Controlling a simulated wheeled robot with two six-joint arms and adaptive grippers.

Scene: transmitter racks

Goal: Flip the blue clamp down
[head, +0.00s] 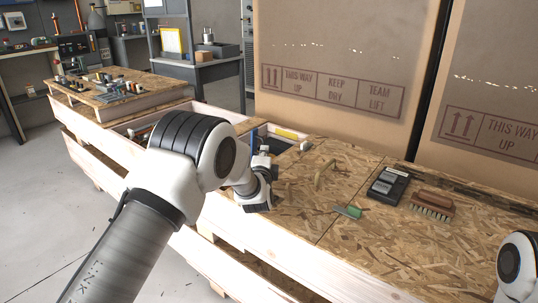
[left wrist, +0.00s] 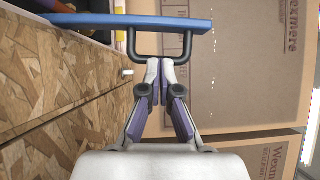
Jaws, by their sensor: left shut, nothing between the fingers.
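The blue clamp (head: 254,140) shows in the head view as a small upright blue piece at the edge of the recess in the wooden bench, partly hidden by my left gripper (head: 263,158). In the left wrist view the clamp is a long blue bar (left wrist: 110,20) across the top, with a black loop handle (left wrist: 187,48) on its near side. My left gripper (left wrist: 160,72) is shut and empty, its fingertips close to the handle's opening. I cannot tell whether they touch the handle. My right gripper is out of view; only a part of my right arm shows at the lower right.
On the bench top lie a green-bladed scraper (head: 349,211), a black device (head: 388,185), a brush (head: 432,206) and a tan handle-like piece (head: 322,176). Large cardboard boxes (head: 345,50) stand behind. A second bench (head: 115,90) with small parts stands at the back left.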

